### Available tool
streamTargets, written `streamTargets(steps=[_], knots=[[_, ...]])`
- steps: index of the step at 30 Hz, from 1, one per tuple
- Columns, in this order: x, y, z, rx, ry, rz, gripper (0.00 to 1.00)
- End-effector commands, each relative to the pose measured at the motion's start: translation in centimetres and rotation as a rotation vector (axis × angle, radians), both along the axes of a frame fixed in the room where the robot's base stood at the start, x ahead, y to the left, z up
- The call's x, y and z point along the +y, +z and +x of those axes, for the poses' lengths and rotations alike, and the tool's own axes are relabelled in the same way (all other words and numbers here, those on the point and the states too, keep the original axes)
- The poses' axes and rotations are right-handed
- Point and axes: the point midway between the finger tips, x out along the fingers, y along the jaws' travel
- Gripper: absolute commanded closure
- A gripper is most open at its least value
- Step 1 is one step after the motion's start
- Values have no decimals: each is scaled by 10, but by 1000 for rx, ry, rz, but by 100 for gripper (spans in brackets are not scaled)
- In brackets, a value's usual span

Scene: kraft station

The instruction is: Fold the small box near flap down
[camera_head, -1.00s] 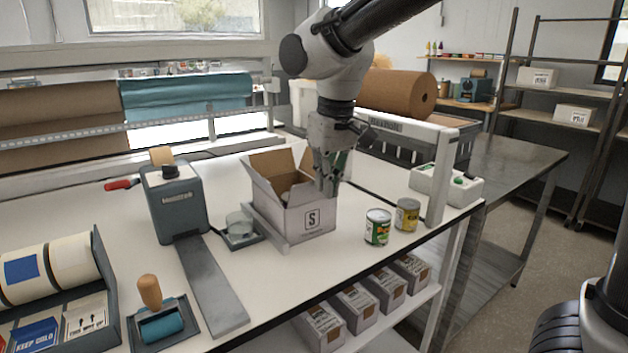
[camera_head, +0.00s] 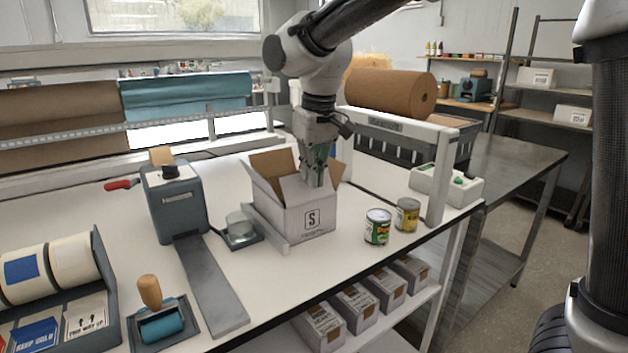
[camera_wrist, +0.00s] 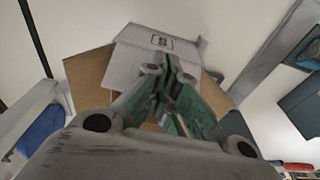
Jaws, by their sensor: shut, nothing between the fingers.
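The small white box (camera_head: 308,222) with an S on its front stands on the bench. Its near flap (camera_head: 292,190) leans inward over part of the opening; it also shows in the wrist view (camera_wrist: 125,67). The far flap (camera_head: 271,162) stands up with its brown inside showing, and the side flaps stand open. My gripper (camera_head: 317,184) is shut and empty, pointing down at the near flap. In the wrist view its fingertips (camera_wrist: 165,65) overlap the flap; I cannot tell if they touch it. The box's contents are hidden.
Two cans, one green (camera_head: 377,227) and one yellow (camera_head: 407,214), stand right of the box. A scale (camera_head: 240,232) and a tape dispenser (camera_head: 176,205) stand to its left. A white button box (camera_head: 446,184) is at the right edge.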

Motion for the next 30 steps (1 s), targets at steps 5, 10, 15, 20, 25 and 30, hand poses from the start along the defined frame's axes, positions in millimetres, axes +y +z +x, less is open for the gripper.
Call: streamTargets(steps=[5, 10, 15, 20, 25, 30], knots=[[1, 0, 2, 0, 0, 0, 100], [1, 0, 2, 0, 0, 0, 100], [5, -3, 8, 0, 0, 0, 100], [12, -8, 20, 0, 0, 0, 100], [17, -10, 27, -1, 0, 1, 100], [17, -10, 27, -1, 0, 1, 100]])
